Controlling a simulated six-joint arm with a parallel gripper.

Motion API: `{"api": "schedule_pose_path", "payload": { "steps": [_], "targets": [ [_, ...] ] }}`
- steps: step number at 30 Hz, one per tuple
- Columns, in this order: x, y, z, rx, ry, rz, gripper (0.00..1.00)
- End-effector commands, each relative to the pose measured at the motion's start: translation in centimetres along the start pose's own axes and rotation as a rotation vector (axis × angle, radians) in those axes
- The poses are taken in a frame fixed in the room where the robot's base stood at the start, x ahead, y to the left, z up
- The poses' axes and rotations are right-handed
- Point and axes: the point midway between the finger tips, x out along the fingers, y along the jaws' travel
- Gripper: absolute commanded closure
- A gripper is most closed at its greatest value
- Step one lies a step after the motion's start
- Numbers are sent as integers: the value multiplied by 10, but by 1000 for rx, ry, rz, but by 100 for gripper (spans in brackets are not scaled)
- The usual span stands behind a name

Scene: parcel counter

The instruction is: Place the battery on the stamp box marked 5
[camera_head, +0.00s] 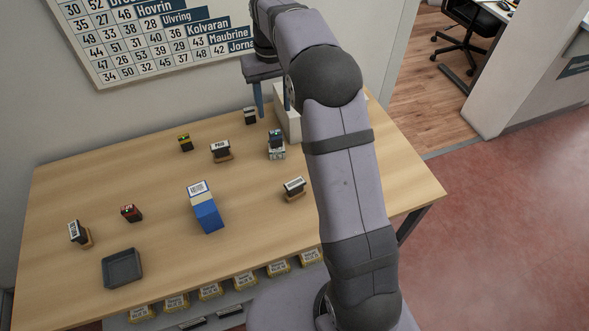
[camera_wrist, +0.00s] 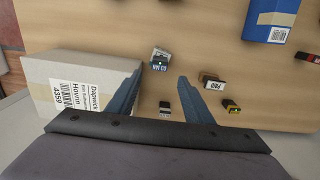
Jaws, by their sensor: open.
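My gripper (camera_head: 273,108) is open and empty, its two blue fingers pointing down over the back of the table; they also show in the wrist view (camera_wrist: 160,76). A red-and-black block (camera_head: 131,213) stands further left. I cannot tell which is the battery, and no 5 is readable.
A white labelled parcel (camera_head: 290,125) stands close beside the fingers. Several stamps stand about, including PAID (camera_head: 220,150) and one at front right (camera_head: 294,188). A blue box (camera_head: 207,215) and grey tray (camera_head: 122,268) are nearer the front. The table between them is clear.

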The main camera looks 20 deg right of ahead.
Motion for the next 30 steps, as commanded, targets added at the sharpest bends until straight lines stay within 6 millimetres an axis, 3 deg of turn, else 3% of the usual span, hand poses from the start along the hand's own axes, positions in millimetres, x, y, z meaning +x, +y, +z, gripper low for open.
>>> {"api": "schedule_pose_path", "payload": {
  "steps": [5,8,14,24,30],
  "targets": [
    [0,-4,20,-1,0,0,53],
    [3,-8,41,-1,0,0,53],
    [15,-17,106,0,1,1,53],
    [53,-27,230,1,4,1,53],
    [71,-30,276,2,4,1,53]
  ]
}}
